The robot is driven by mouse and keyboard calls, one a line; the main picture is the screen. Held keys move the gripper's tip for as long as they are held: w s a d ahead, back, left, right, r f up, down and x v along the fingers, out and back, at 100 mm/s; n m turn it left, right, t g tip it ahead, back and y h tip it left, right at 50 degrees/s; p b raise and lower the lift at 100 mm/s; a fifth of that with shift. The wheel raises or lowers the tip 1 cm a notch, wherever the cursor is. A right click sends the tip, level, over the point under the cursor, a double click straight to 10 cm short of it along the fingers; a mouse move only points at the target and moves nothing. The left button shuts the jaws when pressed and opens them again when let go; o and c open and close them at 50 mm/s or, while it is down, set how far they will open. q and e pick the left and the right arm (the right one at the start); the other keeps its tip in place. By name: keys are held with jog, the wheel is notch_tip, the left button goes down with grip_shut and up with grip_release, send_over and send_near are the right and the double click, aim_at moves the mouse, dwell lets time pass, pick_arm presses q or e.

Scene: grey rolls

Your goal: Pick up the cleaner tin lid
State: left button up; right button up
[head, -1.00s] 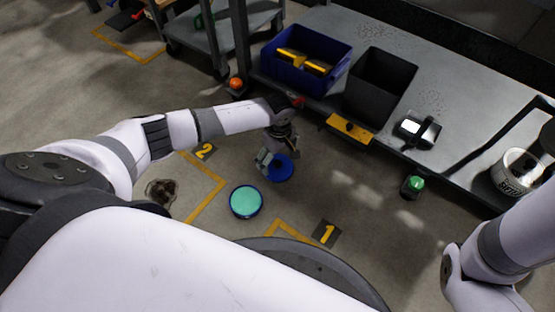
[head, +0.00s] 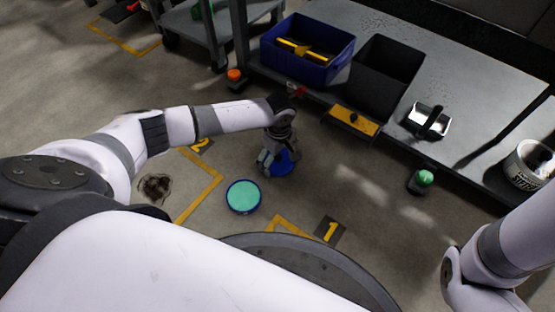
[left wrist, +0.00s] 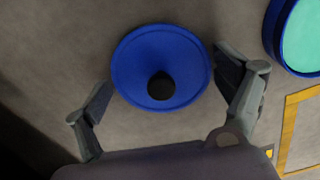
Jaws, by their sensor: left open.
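The cleaner tin lid (head: 285,161) is a round blue disc lying on the concrete floor, partly hidden by my left gripper in the head view. In the left wrist view the lid (left wrist: 185,52) shows whole, with a black knob (left wrist: 161,86) on it. My left gripper (head: 271,163) is open above the lid; in the left wrist view its fingers (left wrist: 163,74) stand on either side of the disc, with nothing held. An open blue-rimmed tin with teal contents (head: 243,196) stands nearby. My right gripper is out of view.
A metal bench (head: 385,85) carries a blue bin (head: 283,66), a dark bin, a metal tray and a white tub (head: 520,172). A green-topped item (head: 424,179) is on the floor. Floor plates marked 1 and 2 and yellow lines lie around the tin.

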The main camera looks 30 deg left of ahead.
pick_arm(q)
jog(key=c, duration=1.4)
